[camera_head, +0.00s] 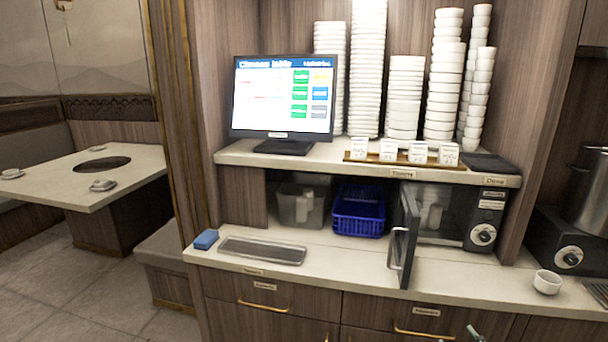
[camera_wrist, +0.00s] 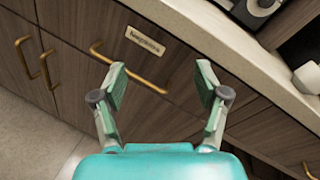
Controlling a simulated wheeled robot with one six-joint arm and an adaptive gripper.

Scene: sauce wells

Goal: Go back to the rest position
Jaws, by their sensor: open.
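My gripper (camera_wrist: 160,85) fills the lower middle of the wrist view. Its two green-padded fingers are spread apart with nothing between them. Behind them are wooden drawer and cupboard fronts, with a brass drawer handle (camera_wrist: 130,68) and a small label above it. I cannot judge the gap to the fronts. In the head view only a small grey piece, perhaps part of my gripper (camera_head: 474,333), shows at the bottom edge, in front of the drawers.
The counter (camera_head: 345,262) holds a blue sponge (camera_head: 206,239), a drip tray (camera_head: 262,250), a blue basket (camera_head: 358,212) and a white cup (camera_head: 547,282). A microwave (camera_head: 452,215) stands with its door (camera_head: 402,240) open over the counter. Stacked bowls and a screen (camera_head: 283,97) are on the shelf.

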